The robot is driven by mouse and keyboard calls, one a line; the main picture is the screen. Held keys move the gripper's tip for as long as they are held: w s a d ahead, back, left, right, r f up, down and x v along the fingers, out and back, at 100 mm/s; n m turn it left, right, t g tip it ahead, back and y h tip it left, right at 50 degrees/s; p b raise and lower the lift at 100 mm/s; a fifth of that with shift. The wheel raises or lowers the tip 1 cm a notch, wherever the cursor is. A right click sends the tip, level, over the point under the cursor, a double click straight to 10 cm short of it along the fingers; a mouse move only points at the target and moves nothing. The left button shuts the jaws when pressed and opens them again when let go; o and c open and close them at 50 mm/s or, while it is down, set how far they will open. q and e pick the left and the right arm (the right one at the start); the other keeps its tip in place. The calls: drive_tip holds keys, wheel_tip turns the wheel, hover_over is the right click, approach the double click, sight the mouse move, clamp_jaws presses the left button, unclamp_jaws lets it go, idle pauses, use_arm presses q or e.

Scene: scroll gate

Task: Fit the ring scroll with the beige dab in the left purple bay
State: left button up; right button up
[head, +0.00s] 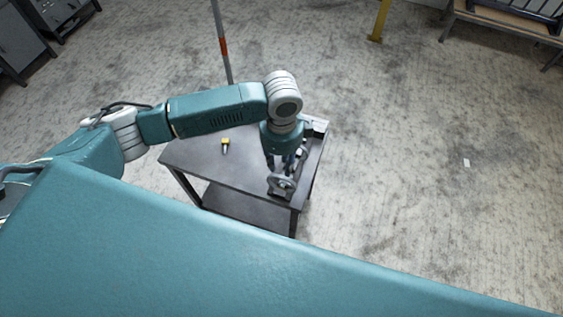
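My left gripper (284,167) points down over the right part of a small dark table (215,166). It is just above or at a grey metal piece (282,186) with a rounded, ring-like shape near the table's front right edge. The gripper and arm partly cover this piece, so I cannot tell whether the fingers touch or grip it. I cannot make out a beige dab or a purple bay at this size. My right gripper is not in view.
A small yellow and dark item (225,145) lies on the table, left of the gripper. A grey block-like fixture (314,128) sits at the back right edge, partly behind my arm. Floor to the right is open.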

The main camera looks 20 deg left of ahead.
sight(282, 176)
use_arm(q)
wheel_tip(282, 176, down, 4)
drive_tip(key=b, duration=0.3)
drive_tip(key=shift+b, duration=0.3)
drive_tip(key=shift+f, duration=0.35)
drive_tip(key=shift+f+b, duration=0.5)
drive_tip(key=shift+f, duration=1.15)
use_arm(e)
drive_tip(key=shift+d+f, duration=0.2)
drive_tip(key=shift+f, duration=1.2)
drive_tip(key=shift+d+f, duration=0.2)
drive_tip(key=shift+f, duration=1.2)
use_arm(q)
drive_tip(key=shift+c, duration=0.3)
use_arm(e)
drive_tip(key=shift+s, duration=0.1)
use_arm(q)
drive_tip(key=shift+d, duration=0.1)
clamp_jaws()
drive_tip(key=shift+w+r, duration=0.1)
drive_tip(key=shift+r, duration=0.1)
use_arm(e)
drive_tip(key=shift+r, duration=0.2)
